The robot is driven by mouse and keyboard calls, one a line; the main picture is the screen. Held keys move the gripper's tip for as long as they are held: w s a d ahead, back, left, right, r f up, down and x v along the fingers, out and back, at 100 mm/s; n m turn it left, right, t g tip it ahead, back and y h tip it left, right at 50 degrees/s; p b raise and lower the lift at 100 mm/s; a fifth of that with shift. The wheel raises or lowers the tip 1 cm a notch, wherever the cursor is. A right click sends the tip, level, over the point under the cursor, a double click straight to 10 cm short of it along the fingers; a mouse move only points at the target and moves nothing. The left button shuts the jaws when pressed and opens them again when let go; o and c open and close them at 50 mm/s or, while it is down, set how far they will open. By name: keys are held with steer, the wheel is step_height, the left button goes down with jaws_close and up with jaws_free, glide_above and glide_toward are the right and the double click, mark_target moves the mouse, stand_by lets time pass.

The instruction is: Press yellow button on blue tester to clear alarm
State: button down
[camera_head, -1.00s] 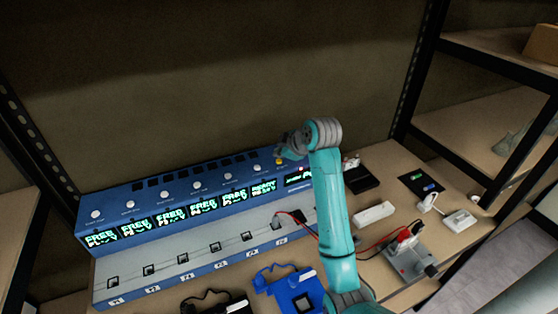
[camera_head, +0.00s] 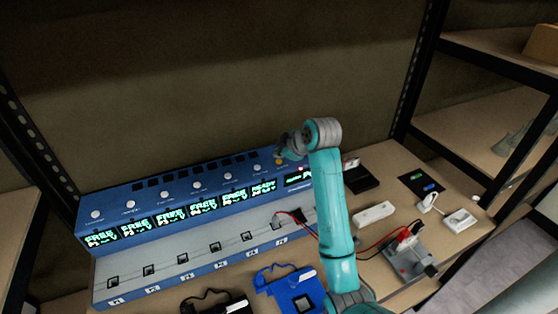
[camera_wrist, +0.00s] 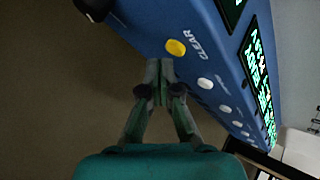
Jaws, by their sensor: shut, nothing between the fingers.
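The blue tester (camera_head: 150,217) stands along the back of the bench with a row of lit green displays and white buttons. Its yellow button (camera_wrist: 175,47) sits beside the word CLEAR in the wrist view; it also shows in the head view (camera_head: 279,161), close to my gripper. My gripper (camera_wrist: 159,68) is shut and empty. In the wrist view its fingertips are just below the yellow button in the picture; I cannot tell whether they touch the tester. In the head view my gripper (camera_head: 283,147) is at the tester's right end, partly hidden by my wrist.
A red wire (camera_head: 292,215) runs from the tester's right socket towards a grey box (camera_head: 408,262). A blue holder (camera_head: 288,290), a white bar (camera_head: 373,214) and a black box (camera_head: 361,180) lie on the bench. Dark shelf posts (camera_head: 412,85) stand on the right.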

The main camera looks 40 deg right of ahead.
mark_target(280, 162)
steer(key=shift+f, duration=0.15)
stand_by(0.3)
steer(key=shift+f, duration=0.4)
stand_by(0.4)
steer(key=shift+r, duration=0.55)
steer(key=shift+r, duration=0.1)
steer(key=shift+r, duration=2.9)
